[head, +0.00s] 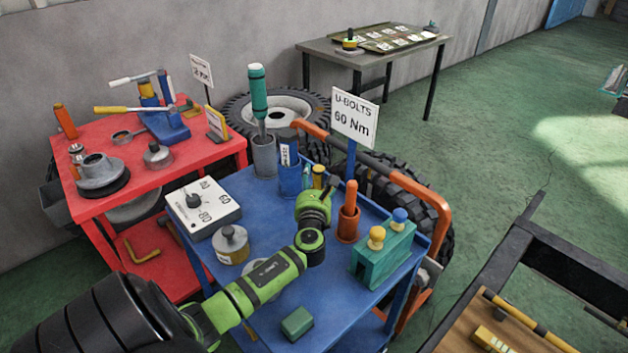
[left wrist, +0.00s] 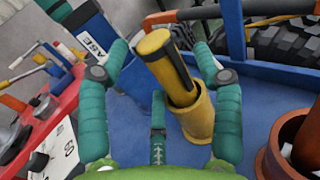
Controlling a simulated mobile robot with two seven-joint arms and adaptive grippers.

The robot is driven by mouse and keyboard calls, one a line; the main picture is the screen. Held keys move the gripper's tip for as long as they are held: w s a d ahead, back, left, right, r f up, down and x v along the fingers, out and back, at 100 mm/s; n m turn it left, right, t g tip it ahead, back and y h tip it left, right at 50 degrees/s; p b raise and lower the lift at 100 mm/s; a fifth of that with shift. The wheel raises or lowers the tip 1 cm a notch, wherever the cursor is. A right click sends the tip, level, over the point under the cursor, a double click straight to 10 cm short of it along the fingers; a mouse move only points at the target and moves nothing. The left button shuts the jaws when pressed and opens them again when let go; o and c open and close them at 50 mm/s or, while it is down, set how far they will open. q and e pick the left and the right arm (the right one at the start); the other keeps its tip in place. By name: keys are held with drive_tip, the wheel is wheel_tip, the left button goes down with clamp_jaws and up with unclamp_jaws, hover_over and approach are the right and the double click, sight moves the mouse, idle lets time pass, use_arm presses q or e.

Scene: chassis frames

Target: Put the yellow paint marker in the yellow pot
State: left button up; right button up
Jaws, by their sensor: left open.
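The yellow paint marker (left wrist: 158,47), with a dark stripe along it, leans in the yellow pot (left wrist: 199,118) in the left wrist view. Its lower end is inside the pot's mouth and its upper end sticks out, tilted to the left. My left gripper (left wrist: 162,50) is open, with one green finger on each side of the marker and a visible gap to it. In the head view my left gripper (head: 322,192) is over the blue cart, and the marker (head: 318,172) shows just behind it. The pot is mostly hidden there. My right gripper is not in view.
A blue container (head: 289,180) and a grey cup (head: 264,157) stand behind. A sign post (head: 350,165) rises at the back edge.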

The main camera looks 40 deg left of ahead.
use_arm(q)
drive_tip(key=v, duration=1)
drive_tip(key=shift+s, duration=0.2)
drive_tip(key=shift+d+r, duration=0.1)
drive_tip(key=shift+d, duration=0.05)
